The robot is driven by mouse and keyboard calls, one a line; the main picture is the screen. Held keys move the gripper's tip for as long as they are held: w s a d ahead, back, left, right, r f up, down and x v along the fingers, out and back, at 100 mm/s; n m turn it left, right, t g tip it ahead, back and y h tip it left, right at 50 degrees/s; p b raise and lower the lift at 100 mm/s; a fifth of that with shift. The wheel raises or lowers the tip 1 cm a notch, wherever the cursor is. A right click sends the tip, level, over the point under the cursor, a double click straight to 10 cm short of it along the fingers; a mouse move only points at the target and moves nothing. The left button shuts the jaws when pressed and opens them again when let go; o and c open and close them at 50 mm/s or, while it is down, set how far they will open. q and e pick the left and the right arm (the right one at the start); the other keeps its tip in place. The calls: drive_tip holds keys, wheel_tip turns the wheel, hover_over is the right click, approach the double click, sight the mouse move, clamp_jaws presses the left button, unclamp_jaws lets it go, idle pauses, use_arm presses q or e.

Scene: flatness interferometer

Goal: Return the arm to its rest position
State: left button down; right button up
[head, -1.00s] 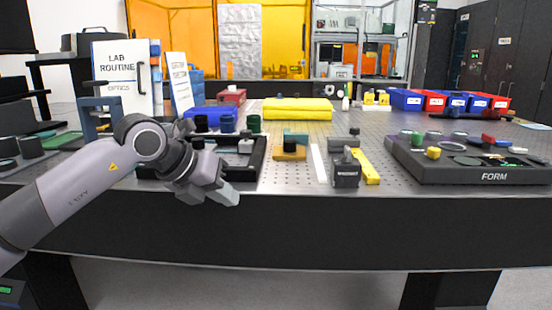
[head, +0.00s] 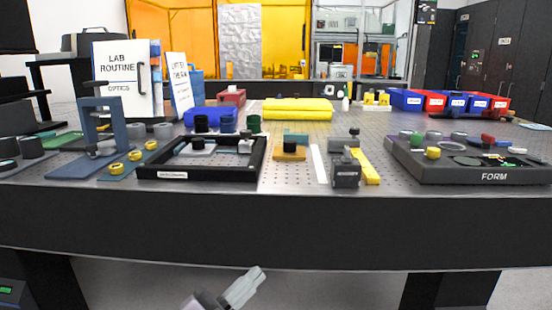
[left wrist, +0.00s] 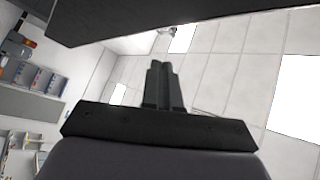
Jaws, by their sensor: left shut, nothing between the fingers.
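My left gripper (head: 243,288) is at the bottom of the head view, below the front edge of the optical table and in front of it. Its fingers are together and hold nothing. In the left wrist view the shut fingers (left wrist: 164,85) point toward the ceiling, with a dark slab edge across the top of the picture. Most of my left arm is out of the head view. My right gripper is not in view.
The perforated optical table (head: 290,205) spans the view. On it are a black tray (head: 200,173), a blue press-like stand (head: 97,125), a FORM box (head: 470,172), a yellow folded cloth (head: 297,109) and several coloured bins (head: 441,101).

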use_arm(q)
drive_tip(key=s+a+f+n+g+y, duration=0.2)
drive_tip(key=s+a+f+n+y, duration=0.3)
drive_tip(key=f, duration=0.4)
drive_tip(key=s+a+f+n+g+y, duration=0.1)
drive_tip(key=s+a+f+n+y, duration=0.35)
drive_tip(key=s+f+n, duration=0.35)
drive_tip(key=s+a+f+n+g+y, duration=0.2)
drive_tip(key=s+a+f+n+y, duration=0.25)
drive_tip(key=f, duration=0.55)
wheel_tip(320, 180, up, 16)
drive_tip(key=s+a+p, duration=0.1)
drive_tip(key=p, duration=1.7)
drive_tip(key=shift+a+p, duration=0.35)
drive_tip(key=shift+s+m, duration=0.1)
drive_tip(key=shift+m, duration=0.15)
